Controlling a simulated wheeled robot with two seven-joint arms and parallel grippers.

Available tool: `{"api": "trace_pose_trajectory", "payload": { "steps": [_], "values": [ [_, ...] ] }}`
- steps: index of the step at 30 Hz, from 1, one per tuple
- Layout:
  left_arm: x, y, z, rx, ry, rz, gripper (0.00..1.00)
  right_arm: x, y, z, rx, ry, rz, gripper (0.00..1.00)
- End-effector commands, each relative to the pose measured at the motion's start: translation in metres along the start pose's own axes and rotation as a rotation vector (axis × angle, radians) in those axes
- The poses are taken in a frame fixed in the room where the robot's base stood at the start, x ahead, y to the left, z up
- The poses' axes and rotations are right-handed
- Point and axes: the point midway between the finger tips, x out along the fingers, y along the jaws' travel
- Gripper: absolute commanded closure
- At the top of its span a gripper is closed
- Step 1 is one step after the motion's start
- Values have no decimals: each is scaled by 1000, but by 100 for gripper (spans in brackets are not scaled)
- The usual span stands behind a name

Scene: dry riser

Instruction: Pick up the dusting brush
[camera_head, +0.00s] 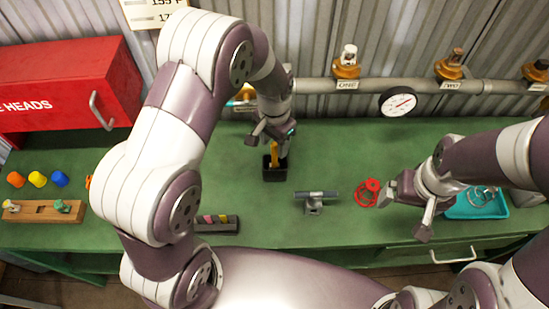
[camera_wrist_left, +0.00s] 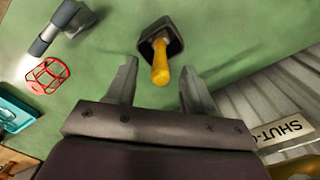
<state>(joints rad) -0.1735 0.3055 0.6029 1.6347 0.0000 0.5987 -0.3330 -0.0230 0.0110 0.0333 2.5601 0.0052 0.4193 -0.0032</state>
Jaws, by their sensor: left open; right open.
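The dusting brush (camera_head: 274,154) has a yellow handle and stands in a small dark holder (camera_head: 275,174) on the green bench. Its bristle end is hidden inside the holder. In the left wrist view the yellow handle (camera_wrist_left: 160,66) points toward my left gripper (camera_wrist_left: 157,85), and the dark holder (camera_wrist_left: 165,37) lies beyond it. My left gripper (camera_head: 271,137) is open, with its fingers on either side of the handle's near end and apart from it. My right gripper (camera_head: 408,213) is open and empty above the bench at the right, away from the brush.
A teal tray (camera_head: 478,206) is at the right. A pipe with a gauge (camera_head: 398,103) runs along the back. A red box (camera_head: 70,84) and wooden block (camera_head: 42,210) stand left.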

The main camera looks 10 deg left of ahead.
Motion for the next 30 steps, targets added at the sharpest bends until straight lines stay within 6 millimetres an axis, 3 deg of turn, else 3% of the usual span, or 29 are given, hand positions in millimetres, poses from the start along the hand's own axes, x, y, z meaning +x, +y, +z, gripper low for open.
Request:
{"api": "trace_pose_trajectory", "payload": {
  "steps": [6, 14, 15, 20, 30],
  "values": [
    [38, -2, -3, -1, -3, 1, 47, -12, 0, -2, 0, 0, 0, 6],
    [47, -2, -4, -1, 0, 0, 47, -12, 0, -1, 0, 0, 0, 6],
    [47, -2, -4, -1, 0, 0, 51, -12, 0, -1, 0, 0, 0, 6],
    [47, -2, -4, -1, 0, 0, 100, -12, 0, -1, 0, 0, 0, 6],
    [40, -2, -5, -1, 3, -1, 100, -10, 0, -1, 0, 0, 0, 6]
  ]
}}
